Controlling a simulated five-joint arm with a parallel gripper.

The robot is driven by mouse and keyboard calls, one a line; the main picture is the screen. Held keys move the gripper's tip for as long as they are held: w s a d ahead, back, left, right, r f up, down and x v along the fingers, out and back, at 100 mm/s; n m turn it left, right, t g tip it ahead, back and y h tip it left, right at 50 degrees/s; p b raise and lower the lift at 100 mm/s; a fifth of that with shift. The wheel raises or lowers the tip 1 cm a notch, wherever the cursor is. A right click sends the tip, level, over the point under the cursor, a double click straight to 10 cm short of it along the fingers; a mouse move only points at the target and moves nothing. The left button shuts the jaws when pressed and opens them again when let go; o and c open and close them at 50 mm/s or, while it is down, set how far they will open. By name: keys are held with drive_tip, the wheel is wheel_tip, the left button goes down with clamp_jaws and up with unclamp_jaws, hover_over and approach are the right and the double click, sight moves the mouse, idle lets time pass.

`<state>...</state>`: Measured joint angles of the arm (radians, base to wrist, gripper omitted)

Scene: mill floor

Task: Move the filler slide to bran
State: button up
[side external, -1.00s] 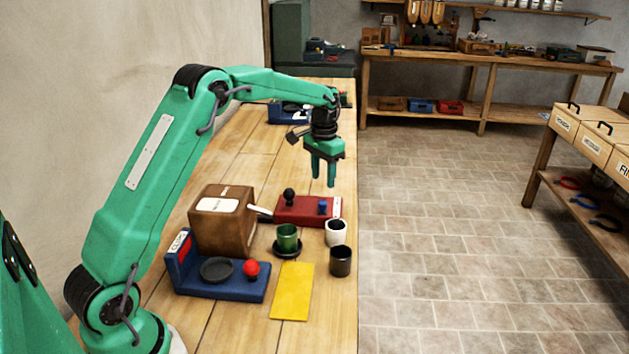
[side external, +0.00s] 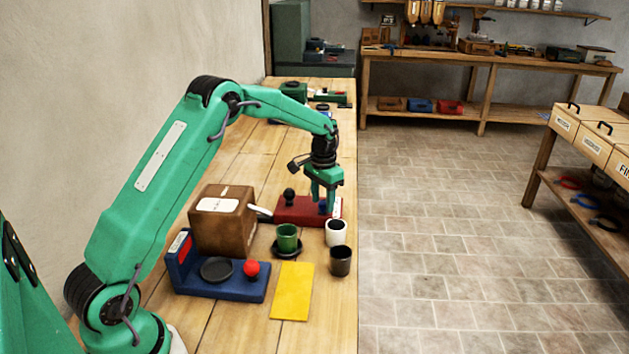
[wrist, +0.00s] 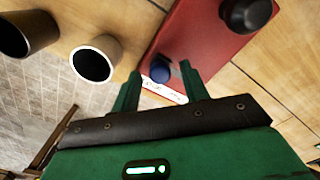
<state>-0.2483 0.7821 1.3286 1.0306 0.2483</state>
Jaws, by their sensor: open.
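The red filler board (side external: 288,215) lies on the bench with a black knob (side external: 289,197) at its left and a small blue slide knob (side external: 322,208) near its right end. In the wrist view the red board (wrist: 205,38) shows the blue knob (wrist: 160,72) between my fingertips and the black knob (wrist: 247,12) farther right. My gripper (side external: 324,209) points down over the board's right end, open, with a finger on either side of the blue knob; contact cannot be told. A white label strip shows partly between the fingers, its words unreadable.
A white cup (side external: 336,233), a dark cup (side external: 340,261) and a green cup (side external: 287,237) stand in front of the board. A brown box (side external: 222,222), a blue station with a red ball knob (side external: 251,268) and a yellow cloth (side external: 292,292) are nearer the camera. The bench edge is close on the right.

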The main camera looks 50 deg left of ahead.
sight(324, 199)
clamp_jaws()
drive_tip(key=shift+w+a, duration=2.3)
drive_tip(key=shift+a, duration=0.05)
unclamp_jaws()
